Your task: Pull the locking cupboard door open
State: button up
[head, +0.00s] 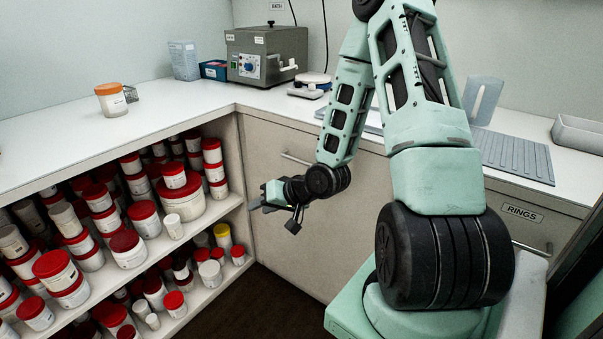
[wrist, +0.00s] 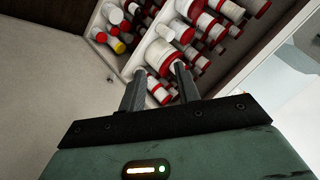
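The cupboard door (head: 285,245) is the plain beige front under the counter, beside the open shelves. It appears shut. A slim bar handle (head: 297,158) is near its top; no lock can be made out. My gripper (head: 253,203) is in front of the door's left part, lower than the handle and to its left, pointing left toward the shelves. It is apart from the handle. In the wrist view my gripper (wrist: 159,68) has its two fingers spread with nothing held between them. The beige front (wrist: 45,95) fills the left of that view; the handle is not visible there.
Open shelves (head: 190,240) of red-lidded jars stand left of the door. The counter (head: 190,100) above holds an orange-lidded jar (head: 111,99), a grey box device (head: 265,55) and a ribbed drainer (head: 515,155). A RINGS drawer (head: 522,213) is at right.

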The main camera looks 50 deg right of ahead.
jog(key=s+d+f+m+t+h+b, duration=0.1)
jog(key=s+d+m+t+h+b, duration=0.1)
jog(key=s+d+m+t+h, duration=0.45)
jog(key=s+d+f+m+t+h+b, duration=0.1)
jog(key=s+d+m+h+b, duration=0.15)
jog(key=d+m, duration=0.65)
jog(key=n+b, duration=0.2)
jog(key=b, duration=0.4)
send_near(301, 161)
jog(key=x, duration=1)
jog(key=shift+d+f, duration=0.15)
jog(key=shift+f, duration=0.1)
jog(key=shift+t+y, duration=0.25)
jog(key=shift+y, duration=0.05)
grip_shut()
